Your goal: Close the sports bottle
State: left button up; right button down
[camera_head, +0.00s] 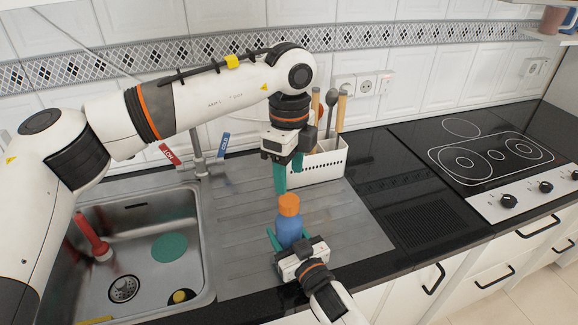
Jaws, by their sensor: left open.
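The sports bottle (289,229) is blue and stands upright on the ribbed steel drainboard right of the sink basin. Its orange cap (289,204) sits on top; I cannot tell whether it is tight. My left gripper (287,187) points down, open and empty, just above the cap, with teal fingers. My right gripper (290,238) comes from the front edge, low down, with a teal finger on each side of the bottle's body, and appears shut on it. The bottle's lower part is hidden by the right gripper.
A white utensil holder (318,166) with wooden-handled tools stands close behind the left gripper. The sink basin (142,260), with a red-handled item (92,237) and a green disc (170,247), lies left. A tap (198,150) stands behind. The cooktop (485,150) is right.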

aim_at(289, 200)
pick_arm(q)
notch_tip(289, 200, down, 8)
jog(key=shift+r, duration=0.2)
jog(key=shift+c, duration=0.4)
jog(key=c, duration=1)
jog(key=shift+o, duration=0.2)
